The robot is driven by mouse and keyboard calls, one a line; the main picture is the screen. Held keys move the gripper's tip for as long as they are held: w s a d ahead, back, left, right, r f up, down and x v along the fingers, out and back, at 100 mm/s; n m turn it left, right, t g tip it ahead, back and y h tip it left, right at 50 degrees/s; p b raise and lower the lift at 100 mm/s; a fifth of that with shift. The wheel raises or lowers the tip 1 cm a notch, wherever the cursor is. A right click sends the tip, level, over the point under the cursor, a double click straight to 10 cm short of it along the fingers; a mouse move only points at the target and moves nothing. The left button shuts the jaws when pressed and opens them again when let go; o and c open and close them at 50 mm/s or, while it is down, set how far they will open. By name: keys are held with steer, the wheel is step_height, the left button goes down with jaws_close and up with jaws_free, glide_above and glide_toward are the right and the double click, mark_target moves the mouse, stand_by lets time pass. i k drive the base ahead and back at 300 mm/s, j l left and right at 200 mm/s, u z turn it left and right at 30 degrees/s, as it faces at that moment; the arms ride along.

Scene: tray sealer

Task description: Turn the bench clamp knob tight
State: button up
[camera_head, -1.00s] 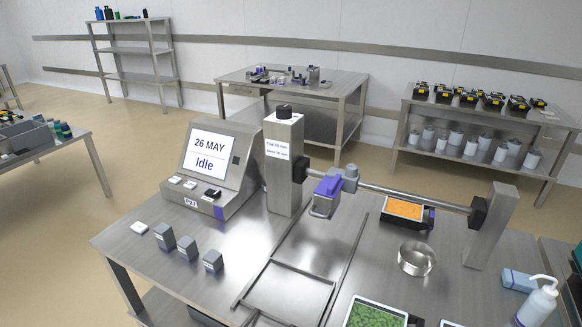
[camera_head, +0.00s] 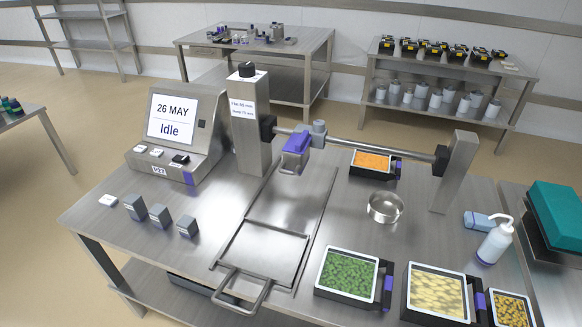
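No knob in view is labelled as the bench clamp knob, and I cannot tell which one it is. A round black knob (camera_head: 246,69) sits on top of the upright steel post (camera_head: 250,130), which carries a white label. On the horizontal rail (camera_head: 378,145) hangs a purple and grey head (camera_head: 296,142), with a grey cylindrical fitting (camera_head: 319,128) beside it. Black blocks join the rail to the two posts. My gripper is not in view.
The steel bench (camera_head: 130,245) holds a screen unit (camera_head: 175,130) reading "Idle", small grey blocks (camera_head: 160,216), a sliding frame with a front handle (camera_head: 243,288), a metal ring (camera_head: 385,207), food trays (camera_head: 347,272) and a squeeze bottle (camera_head: 494,242). Bare bench lies front left.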

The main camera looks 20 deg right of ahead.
mark_target(319, 126)
steer(key=j+z, duration=0.1)
steer(key=z, duration=1.45)
steer(key=i+j, duration=0.1)
steer(key=j, duration=0.3)
steer(key=i+j+z, duration=0.1)
steer(key=j, duration=0.25)
steer(key=i, duration=0.25)
